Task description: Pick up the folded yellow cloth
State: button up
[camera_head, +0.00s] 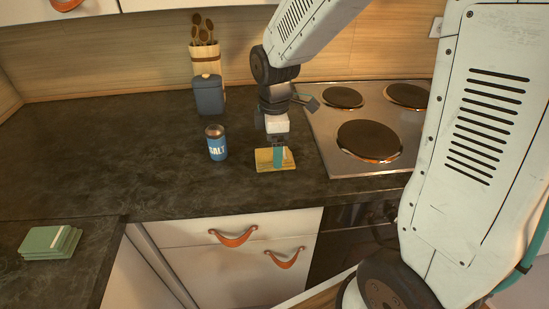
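The folded yellow cloth (264,160) lies on the dark counter, left of the stove and near the front edge. My gripper (278,163) points down right over the cloth, and its teal fingers overlap the cloth in the picture. The fingers hide a strip of the cloth's middle. I cannot tell whether they are spread, closed, or gripping the cloth. The cloth looks flat on the counter.
A blue salt shaker (216,145) stands just left of the cloth. Behind it are a blue canister (208,95) and a holder with wooden spoons (206,60). The stove (365,120) is at right. Green folded cloths (47,243) lie at lower left.

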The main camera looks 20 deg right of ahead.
notch_tip(320, 180, down, 2)
jog(key=shift+f, duration=0.2)
jog(key=c, duration=1.1)
jog(key=shift+r, duration=0.15)
